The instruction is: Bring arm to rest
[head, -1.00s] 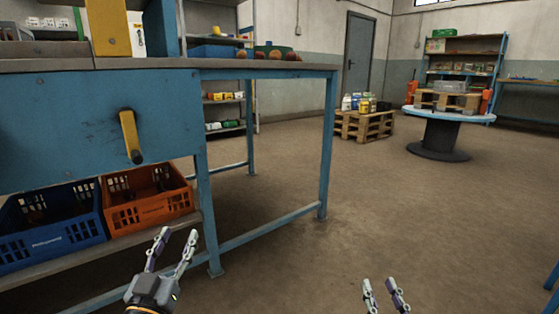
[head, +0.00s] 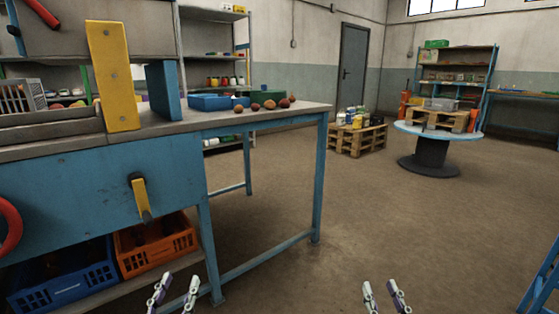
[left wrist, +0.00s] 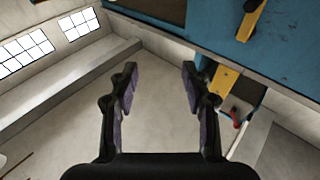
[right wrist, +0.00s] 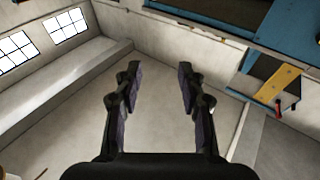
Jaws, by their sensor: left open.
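My left gripper (head: 174,292) is low in the head view, in front of the blue workbench (head: 85,187). Its two fingers stand apart with nothing between them, as the left wrist view (left wrist: 158,90) also shows. My right gripper (head: 385,297) is at the bottom of the head view, right of the bench and over bare floor. Its fingers are apart and empty in the right wrist view (right wrist: 157,88). Only the fingertips of both show in the head view; the arms are hidden below the picture edge.
The bench carries a blue tray (head: 213,102) and several round brown items. Blue (head: 62,290) and orange (head: 157,247) crates sit on its lower shelf. A pallet with bottles (head: 358,138) and a round spool table (head: 437,134) stand further back. The floor between is clear.

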